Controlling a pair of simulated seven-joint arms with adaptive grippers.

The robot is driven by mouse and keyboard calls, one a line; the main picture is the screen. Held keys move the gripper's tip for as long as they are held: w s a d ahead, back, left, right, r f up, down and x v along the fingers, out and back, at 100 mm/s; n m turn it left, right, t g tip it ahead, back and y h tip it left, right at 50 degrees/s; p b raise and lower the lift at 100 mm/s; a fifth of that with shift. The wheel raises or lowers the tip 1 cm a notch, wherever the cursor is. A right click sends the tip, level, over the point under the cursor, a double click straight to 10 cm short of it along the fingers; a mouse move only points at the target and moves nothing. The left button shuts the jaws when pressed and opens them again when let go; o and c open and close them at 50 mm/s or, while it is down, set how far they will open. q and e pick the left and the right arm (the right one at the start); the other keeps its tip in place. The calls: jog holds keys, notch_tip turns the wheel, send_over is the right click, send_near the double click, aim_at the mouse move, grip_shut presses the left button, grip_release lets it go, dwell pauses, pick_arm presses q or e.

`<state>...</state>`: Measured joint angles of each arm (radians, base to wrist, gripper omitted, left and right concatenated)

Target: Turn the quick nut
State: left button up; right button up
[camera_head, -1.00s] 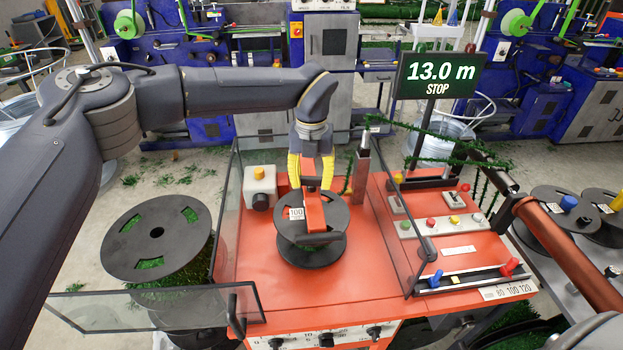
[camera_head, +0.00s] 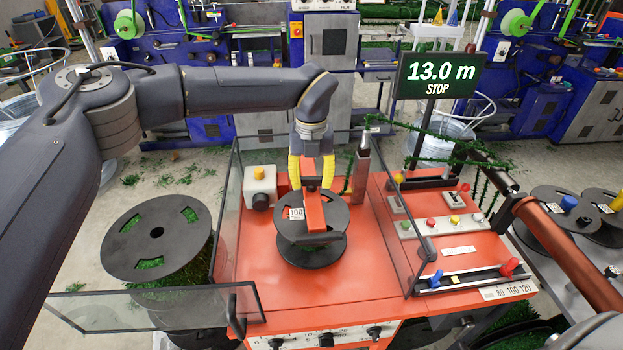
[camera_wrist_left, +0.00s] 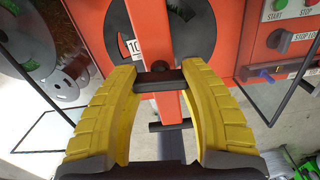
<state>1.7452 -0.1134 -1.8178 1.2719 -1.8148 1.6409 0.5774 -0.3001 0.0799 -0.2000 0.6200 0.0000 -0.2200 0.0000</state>
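The reel (camera_head: 328,248) with its black flange and a "100" label sits on the orange machine table, with an orange arm (camera_head: 315,212) across its top. A short black crossbar (camera_head: 312,183) lies across this arm and may be the quick nut. My left gripper (camera_head: 311,180) points down over it, one yellow finger on each side. In the left wrist view, the black crossbar (camera_wrist_left: 159,80) spans the gap between the fingertips (camera_wrist_left: 158,72); whether they press on its ends is unclear. No right gripper shows.
Clear guard panels (camera_head: 228,205) flank the reel; one swings out at the front left. A black spool (camera_head: 157,238) stands left. A control panel (camera_head: 448,226) with buttons lies right, below a display (camera_head: 436,75) reading "13.0 m STOP". A green garland (camera_head: 440,138) hangs behind.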

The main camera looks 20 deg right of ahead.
aim_at(312, 177)
pick_arm(q)
jog(key=shift+o, duration=1.4)
jog(key=shift+r, duration=0.3)
notch_tip(312, 177, up, 11)
jog(key=shift+r, duration=0.2)
